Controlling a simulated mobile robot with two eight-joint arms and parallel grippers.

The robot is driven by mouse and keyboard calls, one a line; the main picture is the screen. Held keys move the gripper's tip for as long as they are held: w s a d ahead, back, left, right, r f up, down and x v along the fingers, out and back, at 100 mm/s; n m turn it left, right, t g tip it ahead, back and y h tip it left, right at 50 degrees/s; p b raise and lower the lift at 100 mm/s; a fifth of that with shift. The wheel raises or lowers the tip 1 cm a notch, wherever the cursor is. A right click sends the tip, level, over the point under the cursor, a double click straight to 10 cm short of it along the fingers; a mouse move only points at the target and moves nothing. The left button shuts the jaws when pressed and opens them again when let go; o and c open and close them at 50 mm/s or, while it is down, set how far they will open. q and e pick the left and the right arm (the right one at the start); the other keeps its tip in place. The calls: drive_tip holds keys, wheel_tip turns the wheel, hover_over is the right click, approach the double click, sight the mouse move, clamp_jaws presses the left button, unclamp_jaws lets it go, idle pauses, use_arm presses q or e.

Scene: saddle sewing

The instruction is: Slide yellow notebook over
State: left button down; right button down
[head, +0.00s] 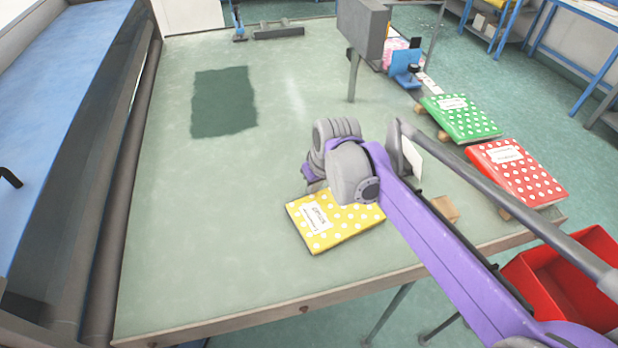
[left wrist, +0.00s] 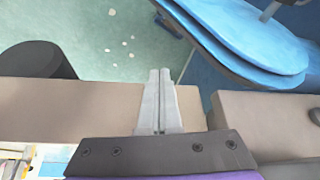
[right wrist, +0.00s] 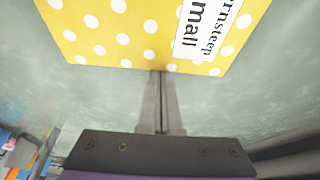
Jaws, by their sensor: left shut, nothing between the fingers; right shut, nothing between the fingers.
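The yellow notebook (head: 329,226) with white dots and a white label lies flat on the green table top, right of the middle in the head view. My right arm reaches over it from the right and hides its far part. In the right wrist view the yellow notebook (right wrist: 120,32) fills the top. My right gripper (right wrist: 162,76) is shut and empty, its fingertips at the notebook's edge; whether they touch it I cannot tell. My left gripper (left wrist: 160,75) is shut and empty, in front of a beige edge and away from the notebook; it is not seen in the head view.
A green dotted notebook (head: 462,120) and a red dotted notebook (head: 515,172) lie at the table's right edge on small wooden blocks. A dark green square (head: 224,102) marks the clear table (head: 210,220) at far left. A red bin (head: 570,275) stands lower right.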

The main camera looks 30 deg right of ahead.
idle(0.3)
drive_tip(key=v, duration=1)
drive_tip(key=shift+s+r+p, duration=0.15)
drive_tip(key=shift+r+p, duration=0.15)
drive_tip(key=shift+p, duration=0.1)
